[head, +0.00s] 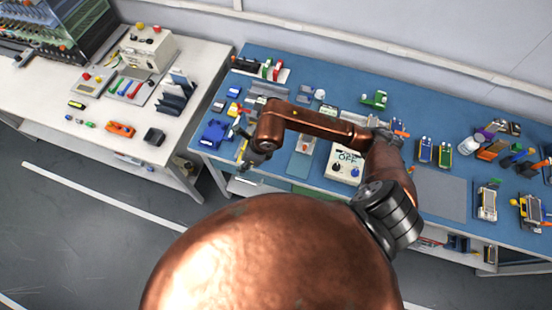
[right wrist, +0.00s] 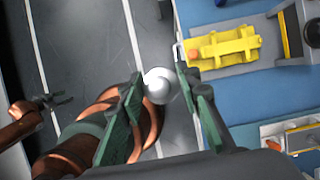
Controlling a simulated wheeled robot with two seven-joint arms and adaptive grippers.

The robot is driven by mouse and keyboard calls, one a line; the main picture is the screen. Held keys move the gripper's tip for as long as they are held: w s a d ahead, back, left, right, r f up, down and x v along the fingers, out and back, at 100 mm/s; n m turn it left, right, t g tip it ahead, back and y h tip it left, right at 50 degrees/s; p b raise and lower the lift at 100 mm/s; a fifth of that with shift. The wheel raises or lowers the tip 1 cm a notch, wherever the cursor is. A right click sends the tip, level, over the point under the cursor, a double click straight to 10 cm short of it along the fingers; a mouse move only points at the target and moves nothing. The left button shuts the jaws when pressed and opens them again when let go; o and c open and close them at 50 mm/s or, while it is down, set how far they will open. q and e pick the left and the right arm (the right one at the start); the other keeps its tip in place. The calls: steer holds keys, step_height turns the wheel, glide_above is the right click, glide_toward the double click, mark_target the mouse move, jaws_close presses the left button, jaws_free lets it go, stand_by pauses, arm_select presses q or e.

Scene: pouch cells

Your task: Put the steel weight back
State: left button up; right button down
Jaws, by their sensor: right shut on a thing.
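My right gripper (right wrist: 160,76) has its green fingers on either side of a shiny, pale round weight (right wrist: 158,88) in the right wrist view, and is shut on it. Only the weight's rounded top shows; its lower part is hidden. In the head view my right arm reaches left across the blue table, and the right gripper (head: 254,158) hangs near its front left edge. The weight cannot be made out there. A dark gripper on a copper arm, my left gripper (right wrist: 46,104), shows at the left of the right wrist view, too small to read.
A yellow fixture (right wrist: 222,47) stands close to the right finger. A blue block (head: 213,135) lies near the blue table's (head: 442,198) left end. A white table (head: 55,103) is at left, with floor between.

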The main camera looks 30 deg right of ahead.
steer(key=shift+w+d+f, duration=0.1)
steer(key=shift+d, duration=0.3)
steer(key=p, duration=0.2)
glide_above(276, 160)
steer(key=a, duration=0.4)
step_height(276, 160, down, 4)
steer(key=d+f, duration=0.1)
steer(key=f, duration=0.1)
steer(key=d+f, duration=0.1)
steer(key=f, duration=0.1)
steer(key=shift+d, duration=0.35)
steer(key=shift+d+f, duration=0.35)
steer(key=shift+f, duration=0.1)
steer(key=f, duration=0.3)
steer(key=shift+w+d+p, duration=0.1)
steer(key=shift+d+p, duration=0.2)
steer(key=shift+p, duration=0.05)
steer(key=shift+f, duration=0.4)
steer(key=shift+f, duration=0.1)
